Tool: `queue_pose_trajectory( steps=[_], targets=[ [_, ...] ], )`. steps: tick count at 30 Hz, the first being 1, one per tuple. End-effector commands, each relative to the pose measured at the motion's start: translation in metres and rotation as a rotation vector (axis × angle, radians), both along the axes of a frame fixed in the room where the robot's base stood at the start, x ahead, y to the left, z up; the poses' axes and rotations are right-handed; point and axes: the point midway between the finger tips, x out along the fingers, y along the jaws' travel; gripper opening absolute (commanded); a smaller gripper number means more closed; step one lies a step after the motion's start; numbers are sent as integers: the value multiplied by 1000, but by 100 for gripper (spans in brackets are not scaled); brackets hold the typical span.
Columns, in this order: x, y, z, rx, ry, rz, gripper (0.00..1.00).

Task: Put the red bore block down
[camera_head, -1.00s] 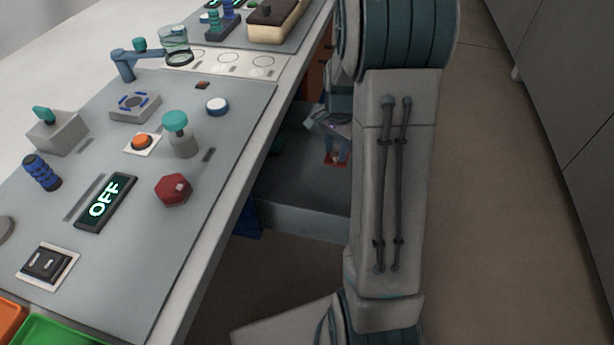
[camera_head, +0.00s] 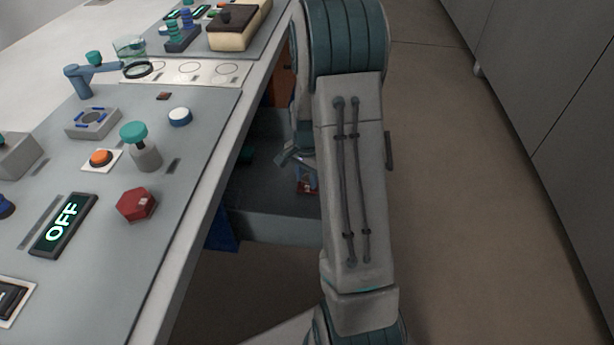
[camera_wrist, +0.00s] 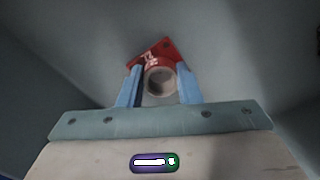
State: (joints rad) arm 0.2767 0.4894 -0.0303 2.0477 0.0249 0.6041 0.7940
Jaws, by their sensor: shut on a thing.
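The red bore block (camera_wrist: 150,52) is in the wrist view, between the two blue fingers of my gripper (camera_wrist: 160,86). Its round bore shows as a pale ring facing the camera, and one red corner sticks out past the fingers. My gripper is shut on it. Grey surfaces lie around and beyond it; I cannot tell whether the block touches one. In the head view my arm reaches down beside the bench to an open grey drawer (camera_head: 270,226). A small red and blue patch (camera_head: 307,183) shows there beside my arm; I cannot tell if it is the block.
The bench panel at the left carries a red knob (camera_head: 137,205), a teal-topped knob (camera_head: 140,145), an orange button (camera_head: 101,158) and a display reading OFF (camera_head: 63,224). The bench edge runs close along my arm. Open floor (camera_head: 450,200) lies to the right, before grey cabinets.

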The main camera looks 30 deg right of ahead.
Motion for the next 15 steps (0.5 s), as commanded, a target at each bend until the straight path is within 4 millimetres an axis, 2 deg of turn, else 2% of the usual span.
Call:
queue_pose_trajectory(
  steps=[1, 2, 4, 15],
  targets=[
    [0, 0, -3, 0, 0, 0, 0],
    [0, 0, -3, 0, 0, 0, 34],
    [0, 0, -2, 0, 0, 0, 53],
    [0, 0, 4, 0, 0, 0, 53]
  ],
)
